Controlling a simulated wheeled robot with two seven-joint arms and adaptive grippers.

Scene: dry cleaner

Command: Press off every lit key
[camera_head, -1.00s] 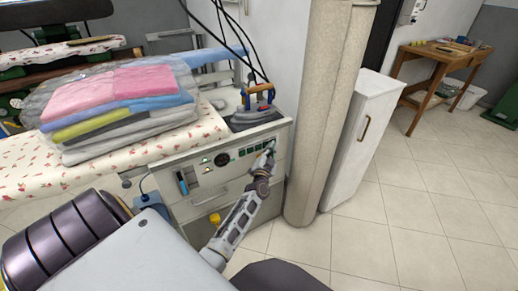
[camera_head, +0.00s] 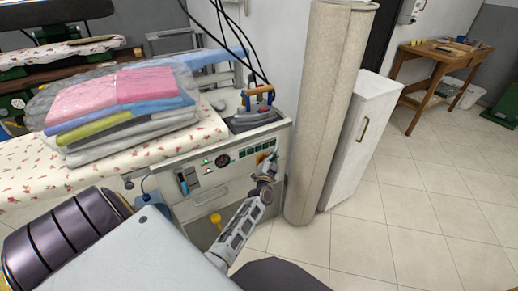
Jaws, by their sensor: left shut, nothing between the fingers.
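The control panel (camera_head: 214,178) is the front of the ironing station. A row of small dark green keys (camera_head: 249,151) runs along its upper right part. An orange patch (camera_head: 261,158) shows just below the row, beside my gripper; I cannot tell whether it is a lit key. A small green light (camera_head: 206,162) glows left of the round gauge (camera_head: 222,161). My left gripper (camera_head: 273,160) is shut and empty, at the right end of the panel. It hides part of the panel, and contact cannot be told. My right gripper is not in view.
An iron (camera_head: 258,102) rests on top of the station, with cables above it. Bagged folded clothes (camera_head: 120,105) lie on the patterned board at left. A beige column (camera_head: 325,120) and a white cabinet (camera_head: 360,140) stand close at right.

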